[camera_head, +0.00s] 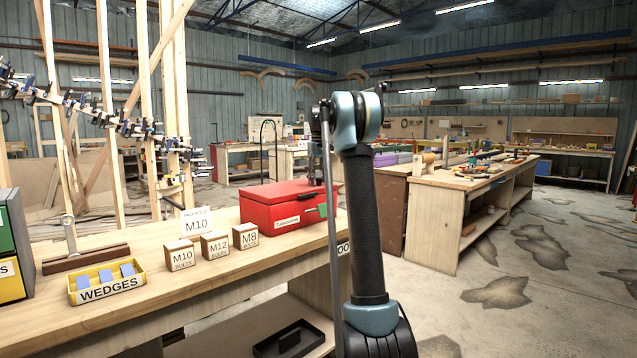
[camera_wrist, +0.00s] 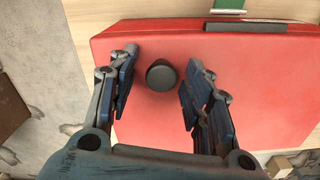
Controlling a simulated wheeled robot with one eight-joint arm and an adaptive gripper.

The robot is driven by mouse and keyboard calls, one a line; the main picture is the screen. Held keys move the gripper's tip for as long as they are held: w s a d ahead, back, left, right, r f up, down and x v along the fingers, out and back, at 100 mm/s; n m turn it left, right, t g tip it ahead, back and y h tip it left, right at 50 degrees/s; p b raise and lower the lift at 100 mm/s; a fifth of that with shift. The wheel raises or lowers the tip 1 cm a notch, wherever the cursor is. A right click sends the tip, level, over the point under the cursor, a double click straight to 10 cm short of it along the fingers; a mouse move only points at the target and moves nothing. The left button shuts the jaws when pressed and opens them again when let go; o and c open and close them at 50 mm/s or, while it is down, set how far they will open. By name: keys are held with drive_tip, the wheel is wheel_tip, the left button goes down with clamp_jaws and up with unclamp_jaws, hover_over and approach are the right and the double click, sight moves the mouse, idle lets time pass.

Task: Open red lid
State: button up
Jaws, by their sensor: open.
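A red box (camera_head: 290,212) with a closed red lid (camera_head: 282,191) stands on the wooden workbench, near its right end. A label and a green tag are on its front. In the wrist view the lid (camera_wrist: 250,75) fills most of the picture, with a round black knob (camera_wrist: 161,75) on top. My gripper (camera_wrist: 162,60) is open over the lid, one finger to each side of the knob, with gaps on both sides. I cannot tell how far down the fingertips reach. In the head view my arm hides most of the gripper.
Boxes labelled M10 (camera_head: 180,256), M12 (camera_head: 214,245) and M8 (camera_head: 245,236) stand left of the red box. A yellow wedges tray (camera_head: 106,290) is farther left. A black tray (camera_head: 290,340) lies on the lower shelf. Another workbench (camera_head: 440,195) stands to the right.

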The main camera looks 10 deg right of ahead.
drive_tip(key=shift+f, duration=0.2)
clamp_jaws()
drive_tip(key=shift+r, duration=0.1)
